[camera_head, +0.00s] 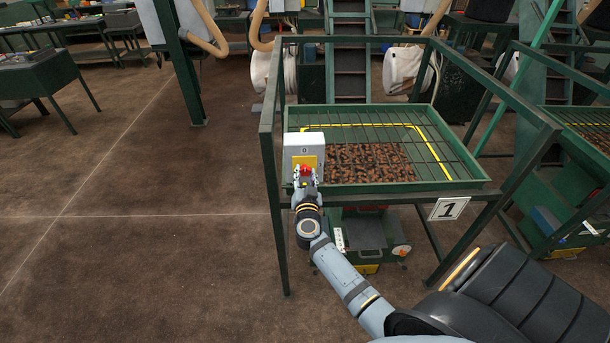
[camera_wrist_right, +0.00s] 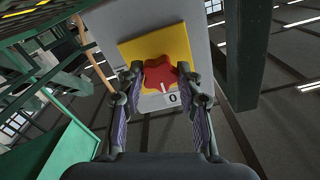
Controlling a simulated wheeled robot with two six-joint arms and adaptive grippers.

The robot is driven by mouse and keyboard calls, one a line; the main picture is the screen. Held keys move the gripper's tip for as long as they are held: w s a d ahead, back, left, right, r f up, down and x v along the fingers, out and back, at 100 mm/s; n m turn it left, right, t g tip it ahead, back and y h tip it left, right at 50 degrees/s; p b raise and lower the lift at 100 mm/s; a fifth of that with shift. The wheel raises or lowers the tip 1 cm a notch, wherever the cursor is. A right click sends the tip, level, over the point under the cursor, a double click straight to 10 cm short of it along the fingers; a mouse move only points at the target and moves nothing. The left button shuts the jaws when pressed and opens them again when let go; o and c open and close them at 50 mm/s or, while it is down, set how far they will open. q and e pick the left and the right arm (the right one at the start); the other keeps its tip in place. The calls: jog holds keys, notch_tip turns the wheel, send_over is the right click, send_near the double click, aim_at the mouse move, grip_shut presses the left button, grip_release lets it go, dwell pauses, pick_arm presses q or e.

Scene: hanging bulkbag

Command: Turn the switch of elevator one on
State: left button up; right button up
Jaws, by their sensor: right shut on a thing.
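The red switch knob (camera_head: 305,170) sits on a yellow plate (camera_head: 311,160) on the front of a grey switch box (camera_head: 304,142), fixed to the green frame of the elevator marked 1. My right gripper (camera_head: 305,178) is at the knob, its fingers closed on it. In the right wrist view the red knob (camera_wrist_right: 166,77) lies between the fingertips of my right gripper (camera_wrist_right: 165,84). A small label with a 0 (camera_wrist_right: 172,99) shows beside the knob's white mark. My left gripper is not in view.
The green frame (camera_head: 270,170) surrounds a tray of brown pieces (camera_head: 370,163) under a grid. A sign with a 1 (camera_head: 448,209) hangs at the frame's front right. A second elevator (camera_head: 580,130) stands to the right.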

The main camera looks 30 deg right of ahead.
jog(key=m, duration=1.3)
jog(key=shift+f, duration=0.1)
jog(key=shift+m, duration=2.2)
jog(key=shift+b, duration=0.3)
jog(key=o, duration=1.1)
jog(key=shift+o, duration=0.2)
